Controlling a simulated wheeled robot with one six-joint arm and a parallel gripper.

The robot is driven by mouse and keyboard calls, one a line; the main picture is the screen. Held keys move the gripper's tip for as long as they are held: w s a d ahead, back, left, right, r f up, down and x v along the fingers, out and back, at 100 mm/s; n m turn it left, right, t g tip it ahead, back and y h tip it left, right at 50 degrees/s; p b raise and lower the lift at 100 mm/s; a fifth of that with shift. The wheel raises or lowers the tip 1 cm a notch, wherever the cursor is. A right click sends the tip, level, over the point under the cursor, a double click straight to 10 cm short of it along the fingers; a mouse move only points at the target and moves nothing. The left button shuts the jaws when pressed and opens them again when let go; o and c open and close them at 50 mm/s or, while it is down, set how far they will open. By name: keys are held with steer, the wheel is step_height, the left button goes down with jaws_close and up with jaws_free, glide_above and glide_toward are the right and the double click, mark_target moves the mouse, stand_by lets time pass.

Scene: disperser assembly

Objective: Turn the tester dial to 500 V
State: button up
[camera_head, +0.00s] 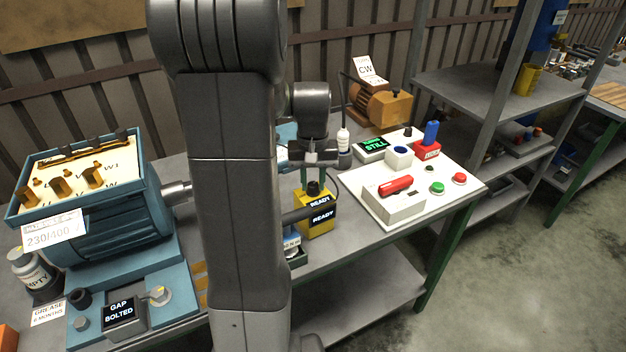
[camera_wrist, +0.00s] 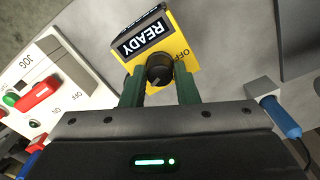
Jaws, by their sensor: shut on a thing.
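The yellow tester (camera_head: 318,229) stands on the grey bench in the head view, with "READY" on its displays. It also shows in the wrist view (camera_wrist: 128,18), where "OFF" is printed beside its dial. The black dial (camera_wrist: 160,69) sits between the green fingers of my gripper (camera_wrist: 159,84), which is shut on it. A short pale pointer mark shows on the dial's near side. The dial's other labels, including any 500 V mark, are hidden or unreadable. In the head view my gripper (camera_head: 313,180) is directly above the tester.
A blue motor (camera_head: 115,225) with an open terminal box stands at the left. A white control panel (camera_head: 433,174) with a red lever, buttons and a "STILL" display is to the right.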

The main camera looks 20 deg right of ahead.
mark_target(313, 184)
steer(key=o, duration=1)
step_height(313, 184, up, 14)
steer(key=shift+f, duration=0.1)
